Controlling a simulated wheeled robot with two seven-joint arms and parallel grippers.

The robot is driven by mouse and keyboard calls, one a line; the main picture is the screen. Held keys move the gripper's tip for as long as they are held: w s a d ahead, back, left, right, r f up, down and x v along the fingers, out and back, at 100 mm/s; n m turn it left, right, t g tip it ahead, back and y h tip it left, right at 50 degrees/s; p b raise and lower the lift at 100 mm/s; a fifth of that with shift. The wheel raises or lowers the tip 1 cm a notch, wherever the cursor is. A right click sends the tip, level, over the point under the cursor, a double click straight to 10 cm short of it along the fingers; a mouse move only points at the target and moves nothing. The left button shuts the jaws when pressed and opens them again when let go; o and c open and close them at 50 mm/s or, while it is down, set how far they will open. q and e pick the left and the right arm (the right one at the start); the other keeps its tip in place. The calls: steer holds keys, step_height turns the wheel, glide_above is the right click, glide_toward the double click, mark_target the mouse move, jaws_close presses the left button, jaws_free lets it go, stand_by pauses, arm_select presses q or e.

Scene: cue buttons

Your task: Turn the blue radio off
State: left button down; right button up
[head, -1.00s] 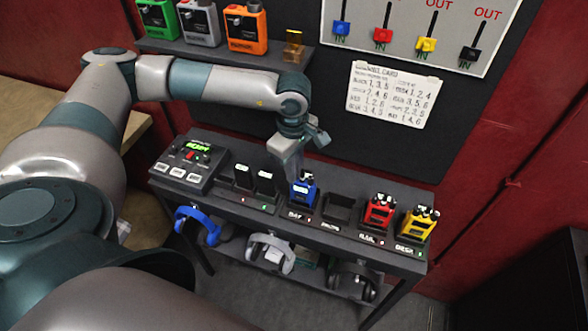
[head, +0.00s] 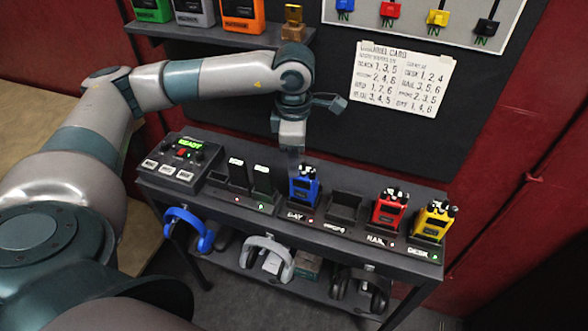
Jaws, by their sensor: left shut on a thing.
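The blue radio (head: 304,188) stands upright in a holder in the middle of the dark bench. My left gripper (head: 294,168) points down at the top of the blue radio, at its left side, and is shut on it, seemingly on a small part at the top. The fingertips and the radio's knob are too small and partly hidden to make out. My right gripper is not in view.
A red radio (head: 388,208) and a yellow radio (head: 432,220) stand to the right, past an empty holder (head: 344,207). A control box (head: 178,158) with a green display sits at the left end. Headphones (head: 268,256) hang below the bench front.

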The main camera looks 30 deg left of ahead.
arm_select(q)
steer(key=shift+n, duration=0.3)
steer(key=c, duration=1.8)
jaws_free()
steer(key=shift+o, duration=0.2)
steer(key=shift+r, duration=0.15)
steer(key=shift+r+b, duration=0.25)
steer(key=shift+b, duration=0.1)
step_height(320, 180, up, 17)
steer(key=b, duration=0.3)
steer(key=shift+s+f, duration=0.15)
steer(key=shift+f, duration=0.05)
steer(key=shift+d, duration=0.1)
